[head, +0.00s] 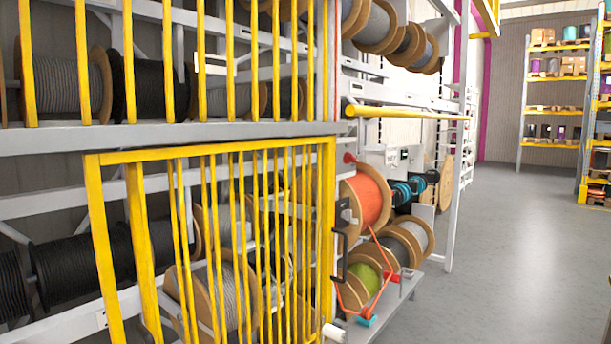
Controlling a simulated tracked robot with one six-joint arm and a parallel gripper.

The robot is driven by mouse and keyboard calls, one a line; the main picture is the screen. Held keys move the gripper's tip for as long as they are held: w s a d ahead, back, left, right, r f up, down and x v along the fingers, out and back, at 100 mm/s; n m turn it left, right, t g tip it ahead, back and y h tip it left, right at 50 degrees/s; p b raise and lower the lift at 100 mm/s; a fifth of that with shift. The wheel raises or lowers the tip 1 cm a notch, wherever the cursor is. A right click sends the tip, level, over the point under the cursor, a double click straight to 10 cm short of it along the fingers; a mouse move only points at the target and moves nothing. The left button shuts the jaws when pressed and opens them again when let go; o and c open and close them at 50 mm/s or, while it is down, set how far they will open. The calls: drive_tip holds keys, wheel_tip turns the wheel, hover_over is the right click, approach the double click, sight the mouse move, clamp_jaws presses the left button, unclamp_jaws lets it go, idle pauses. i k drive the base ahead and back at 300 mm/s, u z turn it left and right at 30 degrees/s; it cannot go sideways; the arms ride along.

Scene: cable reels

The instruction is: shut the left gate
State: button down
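A yellow barred gate (212,149) stands at the lower left in front of the lower reel rack. Its top rail runs just under a grey shelf beam, and its lower end is cut off by the picture edge. Reels show through its bars. A black handle (341,242) is at its right upright. The gate's plane looks slightly angled to the beam; I cannot tell whether it is fully shut or how it is hinged. My gripper is not in view.
More yellow bars (142,60) front the upper rack. A yellow rail (405,113) runs right of the gate, above an orange reel (367,200) and other reels on a low grey shelf (385,312). Grey floor (510,240) is clear at right. Stocked shelving (556,80) stands far back.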

sight(92, 162)
drive_tip(key=u, duration=0.4)
drive_tip(key=i, duration=0.7)
drive_tip(key=u, duration=0.55)
drive_tip(key=i, duration=0.5)
drive_tip(key=u, duration=0.25)
